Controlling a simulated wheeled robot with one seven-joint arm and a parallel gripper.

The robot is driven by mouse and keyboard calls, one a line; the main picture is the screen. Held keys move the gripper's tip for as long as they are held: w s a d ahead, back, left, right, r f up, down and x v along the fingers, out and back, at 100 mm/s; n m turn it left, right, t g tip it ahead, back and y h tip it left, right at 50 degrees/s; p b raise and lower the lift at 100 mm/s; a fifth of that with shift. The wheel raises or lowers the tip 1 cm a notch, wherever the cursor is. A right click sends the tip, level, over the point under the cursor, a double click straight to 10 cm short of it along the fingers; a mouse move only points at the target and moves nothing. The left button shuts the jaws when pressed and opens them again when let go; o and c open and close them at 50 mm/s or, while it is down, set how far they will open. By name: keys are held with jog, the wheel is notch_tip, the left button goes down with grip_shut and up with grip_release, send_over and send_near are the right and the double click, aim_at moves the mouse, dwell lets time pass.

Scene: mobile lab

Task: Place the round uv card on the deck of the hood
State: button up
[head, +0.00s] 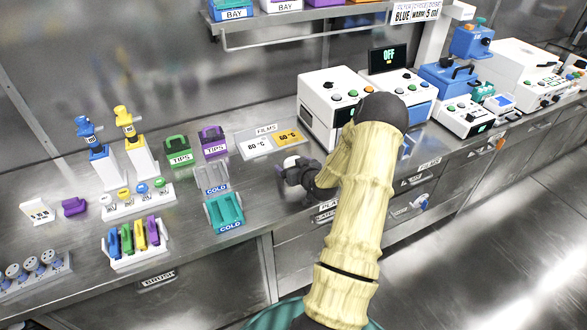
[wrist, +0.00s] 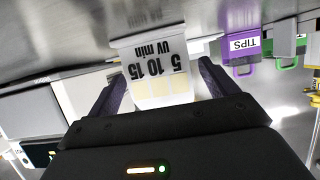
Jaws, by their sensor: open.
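A white card (wrist: 155,70) printed "5 10 15 UV min" with pale yellow patches shows in the wrist view, upside down in the picture. My gripper (wrist: 162,85) is open, with one dark finger on each side of the card and gaps visible between card and fingers. In the head view my gripper (head: 296,178) is low over the bench, right of the teal COLD rack. A small white patch shows at the gripper there; I cannot tell whether it is the card. I cannot make out the hood or its deck in either view.
A FILMS tray (head: 249,147) lies just behind my gripper. Purple (head: 214,142) and green (head: 177,150) TIPS boxes, a teal COLD rack (head: 226,213) and pipettes stand left. White instruments (head: 329,100) stand close on the right. Drawers are below the bench front.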

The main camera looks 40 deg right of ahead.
jog(key=shift+c, duration=0.4)
jog(key=c, duration=1.1)
jog(key=shift+o, duration=0.2)
notch_tip(320, 180, up, 10)
jog(key=shift+w, duration=0.1)
